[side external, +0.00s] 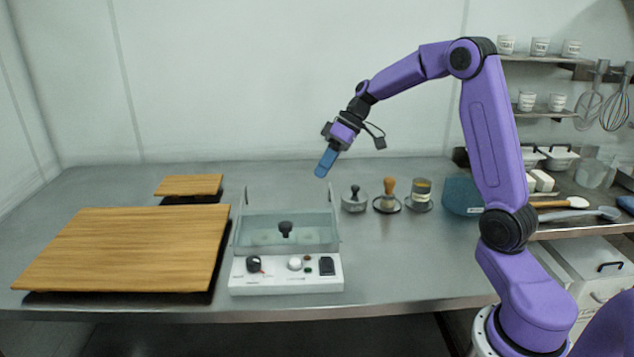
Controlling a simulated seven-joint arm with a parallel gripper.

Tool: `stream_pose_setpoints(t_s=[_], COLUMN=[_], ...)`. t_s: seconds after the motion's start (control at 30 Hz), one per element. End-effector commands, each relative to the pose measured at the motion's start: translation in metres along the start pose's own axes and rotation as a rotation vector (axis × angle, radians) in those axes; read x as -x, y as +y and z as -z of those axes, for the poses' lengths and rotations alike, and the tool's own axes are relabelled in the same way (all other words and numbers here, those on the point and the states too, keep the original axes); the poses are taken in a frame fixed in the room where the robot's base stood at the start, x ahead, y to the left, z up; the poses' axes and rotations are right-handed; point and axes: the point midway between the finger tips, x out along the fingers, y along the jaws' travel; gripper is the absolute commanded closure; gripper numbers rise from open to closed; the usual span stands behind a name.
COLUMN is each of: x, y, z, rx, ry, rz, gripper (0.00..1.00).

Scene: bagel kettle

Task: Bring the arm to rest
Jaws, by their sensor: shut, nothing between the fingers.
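My gripper (325,163), with blue fingers, is shut and empty. It hangs in the air above and behind the right rear corner of the kettle (286,272), pointing down and slightly left. The kettle is a white-fronted unit with knobs and a clear-walled basin on top. A black knob (286,228) stands at the middle of the basin. Pale shapes show faintly inside the basin, too unclear to name. My gripper appears apart from everything on the counter.
A large wooden board (130,247) lies left of the kettle, with a smaller board (188,185) behind. A lidded metal pot (355,199), a wooden-handled tool (388,194), a jar (421,192) and a blue container (462,195) stand to the right. The front right counter is clear.

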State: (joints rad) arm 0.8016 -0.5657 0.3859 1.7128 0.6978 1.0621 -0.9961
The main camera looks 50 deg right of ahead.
Motion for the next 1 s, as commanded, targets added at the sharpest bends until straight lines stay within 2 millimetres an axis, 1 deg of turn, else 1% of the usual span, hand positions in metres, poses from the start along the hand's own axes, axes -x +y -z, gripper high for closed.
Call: stream_pose_setpoints(t_s=[0.07, 0.17, 0.27, 0.3, 0.37, 0.4, 0.47, 0.5, 0.6, 0.67, 0.7, 0.83, 1.0], x=[0.002, -0.004, -0.017, -0.022, -0.029, -0.033, -0.038, -0.041, -0.045, -0.046, -0.046, -0.043, -0.036], y=[-0.004, -0.023, -0.058, -0.074, -0.099, -0.115, -0.136, -0.150, -0.179, -0.194, -0.203, -0.227, -0.243], z=[-0.001, -0.004, -0.015, -0.022, -0.034, -0.043, -0.058, -0.069, -0.097, -0.115, -0.127, -0.167, -0.217], rx=[0.005, 0.022, 0.055, 0.073, 0.101, 0.120, 0.151, 0.172, 0.230, 0.267, 0.292, 0.381, 0.506], ry=[-0.008, -0.043, -0.112, -0.145, -0.197, -0.229, -0.275, -0.304, -0.370, -0.403, -0.424, -0.479, -0.522], rz=[0.001, 0.006, 0.009, 0.009, 0.003, -0.002, -0.013, -0.021, -0.046, -0.064, -0.077, -0.120, -0.179], gripper=[1.00, 1.00, 1.00, 1.00, 1.00, 1.00, 1.00, 1.00, 1.00, 1.00, 1.00, 1.00, 1.00])
